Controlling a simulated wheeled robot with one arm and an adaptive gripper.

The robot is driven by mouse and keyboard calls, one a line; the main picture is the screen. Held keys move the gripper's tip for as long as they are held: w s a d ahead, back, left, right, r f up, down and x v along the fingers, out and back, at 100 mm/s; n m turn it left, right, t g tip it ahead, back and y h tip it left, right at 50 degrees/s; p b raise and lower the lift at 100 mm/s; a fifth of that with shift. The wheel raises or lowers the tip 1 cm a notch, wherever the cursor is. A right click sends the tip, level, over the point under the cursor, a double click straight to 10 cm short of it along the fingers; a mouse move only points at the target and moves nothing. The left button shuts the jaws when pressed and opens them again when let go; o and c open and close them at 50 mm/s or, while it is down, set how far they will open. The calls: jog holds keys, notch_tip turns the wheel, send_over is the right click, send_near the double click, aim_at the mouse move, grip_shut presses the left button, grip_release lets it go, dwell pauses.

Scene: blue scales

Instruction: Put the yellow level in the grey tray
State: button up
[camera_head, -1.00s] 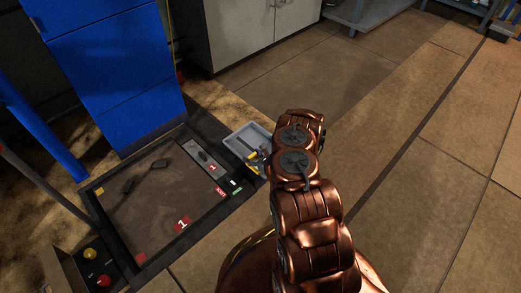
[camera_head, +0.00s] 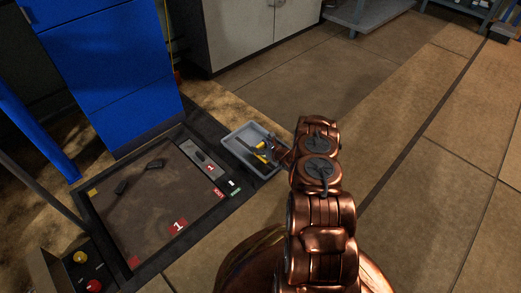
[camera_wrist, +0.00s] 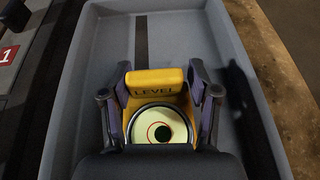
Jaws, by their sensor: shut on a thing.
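The yellow level (camera_wrist: 157,78) has the word LEVEL on it and a round green vial with a red ring. My gripper (camera_wrist: 158,98) is shut on it, one finger on each side. In the wrist view the level is over the inside of the grey tray (camera_wrist: 62,95); I cannot tell whether it touches the tray floor. In the head view the tray (camera_head: 236,138) lies beside the dark-framed platform, with the yellow level (camera_head: 261,158) and my dark gripper (camera_head: 268,150) over its right part. The level's underside is hidden.
A dark-framed platform (camera_head: 135,210) with red number labels lies left of the tray. A blue cabinet (camera_head: 110,70) stands behind it. A box with a yellow and a red button (camera_head: 94,286) is at the lower left. The tiled floor on the right is clear.

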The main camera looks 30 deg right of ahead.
jog(key=shift+f, duration=0.1)
jog(key=shift+f, duration=0.2)
jog(key=o, duration=1.2)
jog(key=shift+r, duration=0.15)
